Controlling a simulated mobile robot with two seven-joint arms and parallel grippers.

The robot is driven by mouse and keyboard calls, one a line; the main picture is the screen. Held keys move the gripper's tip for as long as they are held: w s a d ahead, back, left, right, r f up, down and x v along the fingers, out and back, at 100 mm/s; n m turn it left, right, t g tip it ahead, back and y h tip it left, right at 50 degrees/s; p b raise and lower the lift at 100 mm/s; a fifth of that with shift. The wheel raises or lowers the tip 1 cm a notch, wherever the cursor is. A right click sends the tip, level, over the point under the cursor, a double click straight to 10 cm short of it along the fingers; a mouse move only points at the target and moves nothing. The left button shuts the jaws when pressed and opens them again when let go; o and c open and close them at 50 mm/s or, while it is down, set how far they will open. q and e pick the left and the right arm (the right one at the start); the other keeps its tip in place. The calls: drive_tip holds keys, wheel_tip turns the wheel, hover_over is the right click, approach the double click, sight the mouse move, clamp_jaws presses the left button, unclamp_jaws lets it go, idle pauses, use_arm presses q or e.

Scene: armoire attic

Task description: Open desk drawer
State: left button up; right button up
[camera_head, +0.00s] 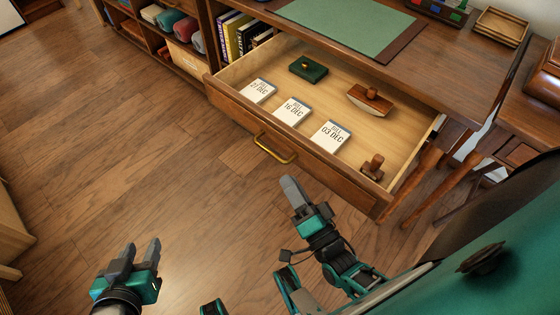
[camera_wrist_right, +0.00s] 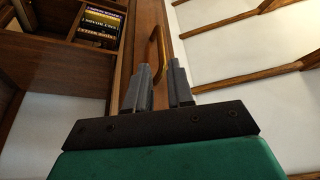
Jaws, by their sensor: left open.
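The desk drawer (camera_head: 300,152) is pulled well out in the head view, and its inside shows. Its brass handle (camera_head: 275,150) is on the front face and also shows in the right wrist view (camera_wrist_right: 156,48), beyond the fingertips. My right gripper (camera_head: 290,188) is just in front of the drawer front, near the handle but apart from it. In the wrist view its two fingers (camera_wrist_right: 159,75) have a gap between them with nothing held. My left gripper (camera_head: 142,246) is open and empty over the floor at the lower left.
The drawer holds several date cards (camera_head: 292,111), a green box (camera_head: 308,69), a wooden blotter (camera_head: 370,100) and a stamp (camera_head: 373,168). The desk top carries a green mat (camera_head: 345,25). A shelf with books (camera_head: 240,35) is left of the drawer. The wood floor (camera_head: 130,130) is clear.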

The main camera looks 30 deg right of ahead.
drive_tip(key=v, duration=0.3)
drive_tip(key=shift+s+f, duration=0.1)
drive_tip(key=shift+s, duration=0.25)
use_arm(q)
drive_tip(key=s+a+r+p, duration=0.1)
drive_tip(key=a+r+p, duration=0.2)
drive_tip(key=r+p, duration=0.3)
drive_tip(key=p, duration=0.4)
drive_tip(key=shift+s+r+y+p, duration=0.2)
drive_tip(key=shift+s+y+p, duration=0.05)
drive_tip(key=shift+y+p, duration=0.15)
use_arm(e)
wheel_tip(320, 180, up, 9)
drive_tip(key=w+n+g, duration=0.1)
drive_tip(key=n+g, duration=0.8)
drive_tip(key=n, duration=0.4)
drive_tip(key=shift+w+a+n+g+y, duration=0.15)
drive_tip(key=shift+n+g+y, duration=0.15)
use_arm(q)
drive_tip(key=shift+s+f, duration=0.1)
drive_tip(key=shift+d, duration=0.1)
use_arm(e)
drive_tip(key=shift+r, duration=0.2)
